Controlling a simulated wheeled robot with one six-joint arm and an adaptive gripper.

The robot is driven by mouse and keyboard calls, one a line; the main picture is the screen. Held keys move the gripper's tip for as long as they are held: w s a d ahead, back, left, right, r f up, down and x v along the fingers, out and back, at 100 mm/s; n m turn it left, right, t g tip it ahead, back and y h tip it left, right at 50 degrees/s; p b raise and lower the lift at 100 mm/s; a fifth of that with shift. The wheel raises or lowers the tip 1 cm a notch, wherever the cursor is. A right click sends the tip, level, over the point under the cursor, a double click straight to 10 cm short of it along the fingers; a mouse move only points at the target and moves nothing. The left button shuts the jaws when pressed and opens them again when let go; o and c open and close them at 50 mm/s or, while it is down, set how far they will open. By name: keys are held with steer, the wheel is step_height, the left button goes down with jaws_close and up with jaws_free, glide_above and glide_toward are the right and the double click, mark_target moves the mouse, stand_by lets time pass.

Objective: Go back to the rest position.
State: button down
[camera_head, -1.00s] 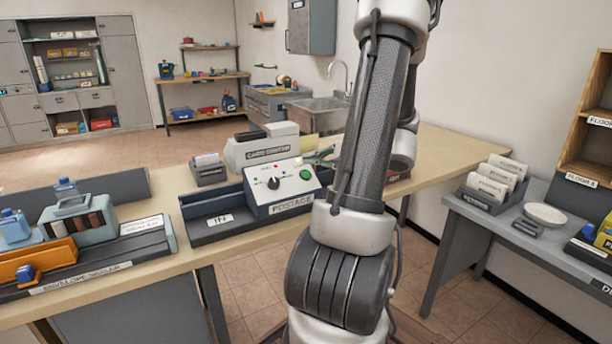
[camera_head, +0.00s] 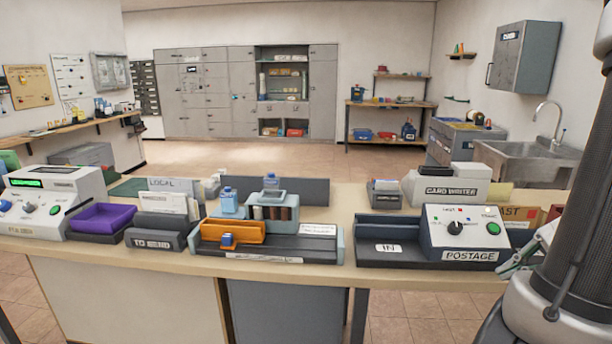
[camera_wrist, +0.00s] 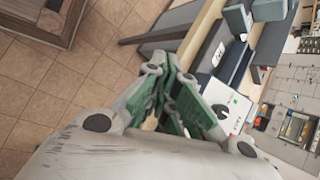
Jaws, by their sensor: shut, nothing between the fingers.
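My gripper (camera_wrist: 168,92) shows in the wrist view with its green-padded fingers closed together and nothing held between them. Its finger linkage also shows in the head view (camera_head: 528,248) at the right, by the right end of the postage machine (camera_head: 462,238). I cannot tell whether it touches the machine. My arm stands along the right edge of the head view and hides part of the counter there. In the wrist view the fingers are over the tiled floor, with the counter beyond them.
The long counter (camera_head: 340,270) crosses the head view. On it are a purple tray (camera_head: 101,218), an orange tray (camera_head: 233,231), a card writer (camera_head: 445,188) and other devices. A sink (camera_head: 530,160) and wall cabinet (camera_head: 523,57) are at the right. Open tiled floor (camera_head: 250,158) lies behind the counter.

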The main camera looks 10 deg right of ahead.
steer(key=s+a+r+n+h, duration=0.1)
steer(key=a+r+n+h, duration=0.5)
steer(key=a+r+n, duration=0.5)
step_height(320, 180, up, 2)
steer(key=n, duration=0.4)
steer(key=shift+a+g, duration=0.3)
steer(key=shift+a, duration=0.1)
steer(key=shift+s, duration=0.15)
stand_by(0.4)
